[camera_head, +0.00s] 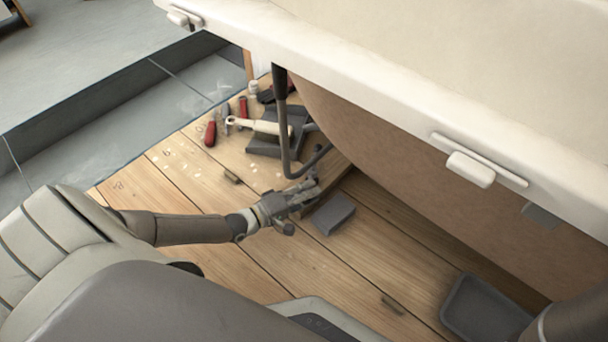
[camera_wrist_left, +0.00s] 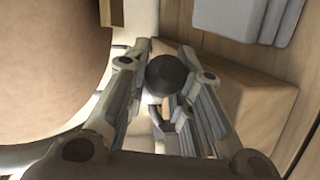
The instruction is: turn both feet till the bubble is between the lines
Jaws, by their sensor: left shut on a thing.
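The tub (camera_head: 390,85) has a cream rim and a brown side. A dark metal leg (camera_head: 283,125) comes down from under the rim and bends toward the floor. My left gripper (camera_head: 306,190) is at the low end of this leg. In the left wrist view my left gripper (camera_wrist_left: 165,92) is shut on a dark round foot (camera_wrist_left: 168,73), which sits between its fingers. The second foot cannot be made out. No bubble or lines can be read; small pale fittings sit on the rim at the upper left (camera_head: 184,19) and right (camera_head: 470,168). My right gripper is out of view.
Tools, including a red-handled one (camera_head: 210,133), lie around a dark grey block behind the leg. A grey pad (camera_head: 333,213) lies just right of my left gripper. A grey tray (camera_head: 483,310) is at lower right. Wooden boards between are mostly clear.

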